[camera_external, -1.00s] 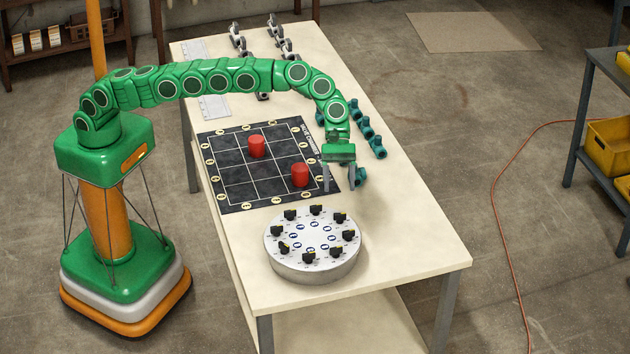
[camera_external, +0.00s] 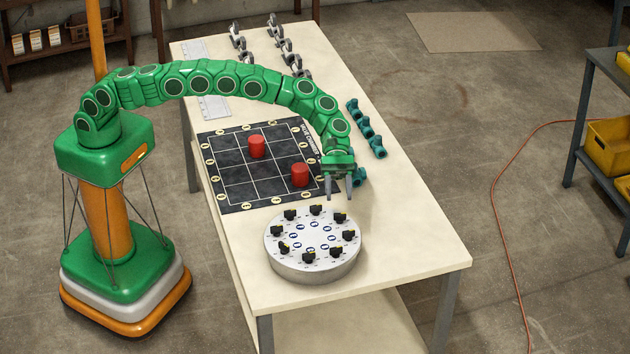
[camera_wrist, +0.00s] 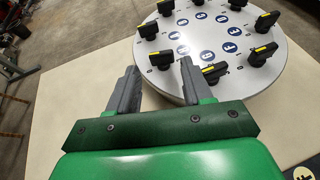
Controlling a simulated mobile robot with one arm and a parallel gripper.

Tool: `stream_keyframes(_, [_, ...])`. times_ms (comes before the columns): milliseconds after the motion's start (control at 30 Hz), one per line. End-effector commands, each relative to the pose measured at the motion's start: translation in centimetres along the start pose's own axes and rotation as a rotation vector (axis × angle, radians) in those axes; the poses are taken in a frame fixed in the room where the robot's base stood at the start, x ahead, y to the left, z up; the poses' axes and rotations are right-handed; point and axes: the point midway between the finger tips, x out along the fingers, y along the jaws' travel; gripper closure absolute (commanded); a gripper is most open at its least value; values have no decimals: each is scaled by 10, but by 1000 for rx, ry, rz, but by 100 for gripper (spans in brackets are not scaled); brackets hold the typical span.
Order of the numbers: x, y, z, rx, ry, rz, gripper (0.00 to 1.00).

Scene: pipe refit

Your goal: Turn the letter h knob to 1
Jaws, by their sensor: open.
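The round grey knob panel (camera_external: 280,264) stands on the table's near end. Its top carries a ring of black knobs with yellow marks, and an inner ring of blue letter discs. One knob (camera_external: 316,210) is at the back of the ring, and another (camera_external: 340,218) is nearer my gripper. I cannot read which letter is h. My gripper (camera_external: 339,196) is open and empty, above the table just behind the panel. In the wrist view my gripper (camera_wrist: 158,75) points at the panel (camera_wrist: 285,75), with black knobs (camera_wrist: 213,72) just beyond the right finger.
A black grid board (camera_external: 240,192) with two red cylinders (camera_external: 257,146) lies behind the panel. Teal pipe parts (camera_external: 366,130) lie along the table's right edge, and grey pipe parts (camera_external: 285,50) at the back. The table (camera_external: 400,240) is clear right of the panel.

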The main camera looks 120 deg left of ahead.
Motion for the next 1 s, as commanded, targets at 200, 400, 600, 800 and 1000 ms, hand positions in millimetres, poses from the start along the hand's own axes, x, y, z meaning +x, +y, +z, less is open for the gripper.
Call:
stream_keyframes(200, [24, -2, -1, 1, 2, -5, 50])
stream_keyframes(400, [52, -2, -3, -3, 3, -4, 50])
stream_keyframes(600, [69, 0, 0, 1, 2, 0, 50])
stream_keyframes(800, [74, 0, 0, 0, 2, 0, 50])
stream_keyframes(1000, [74, -1, 0, 0, 2, -1, 59])
